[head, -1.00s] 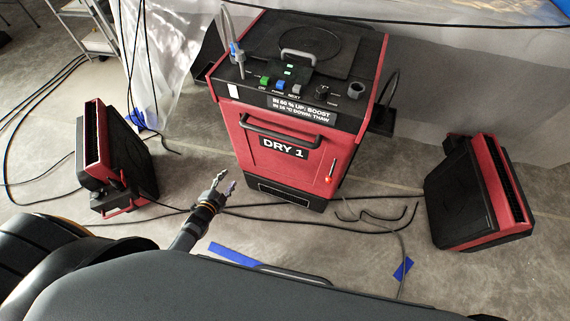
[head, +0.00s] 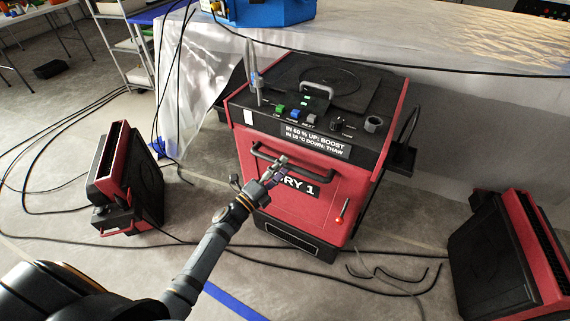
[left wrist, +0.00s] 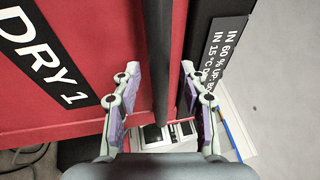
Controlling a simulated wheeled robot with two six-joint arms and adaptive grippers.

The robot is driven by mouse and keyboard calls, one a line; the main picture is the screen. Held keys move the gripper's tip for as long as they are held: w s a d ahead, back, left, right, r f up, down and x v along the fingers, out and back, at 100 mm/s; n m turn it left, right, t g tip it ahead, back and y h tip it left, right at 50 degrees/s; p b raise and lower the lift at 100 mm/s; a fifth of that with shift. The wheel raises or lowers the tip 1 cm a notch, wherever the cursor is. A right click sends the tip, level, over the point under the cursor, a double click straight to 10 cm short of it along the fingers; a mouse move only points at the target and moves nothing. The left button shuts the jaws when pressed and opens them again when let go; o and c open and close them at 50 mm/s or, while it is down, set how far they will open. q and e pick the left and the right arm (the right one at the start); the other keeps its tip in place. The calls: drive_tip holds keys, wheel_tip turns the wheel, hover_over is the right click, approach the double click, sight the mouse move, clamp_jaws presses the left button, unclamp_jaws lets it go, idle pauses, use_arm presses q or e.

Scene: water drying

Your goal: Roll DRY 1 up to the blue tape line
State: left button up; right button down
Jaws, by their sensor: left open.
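DRY 1 (head: 318,219) is a red and black upright dehumidifier in the middle of the head view, with a dark bar handle (head: 300,166) across its front. My left gripper (head: 279,165) is in front of this handle and covers part of the DRY 1 label. In the left wrist view the open fingers of my left gripper (left wrist: 156,92) stand on either side of the dark handle bar (left wrist: 160,60), with a gap on both sides. The blue tape line (head: 236,300) lies on the floor at the bottom of the head view. My right gripper is not in view.
Red and black floor units stand at the left (head: 126,180) and right (head: 500,255). Black cables (head: 400,283) lie on the floor around DRY 1. Plastic sheeting (head: 390,60) hangs behind it.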

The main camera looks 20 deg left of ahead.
use_arm(q)
drive_tip(key=shift+x, duration=0.9)
clamp_jaws()
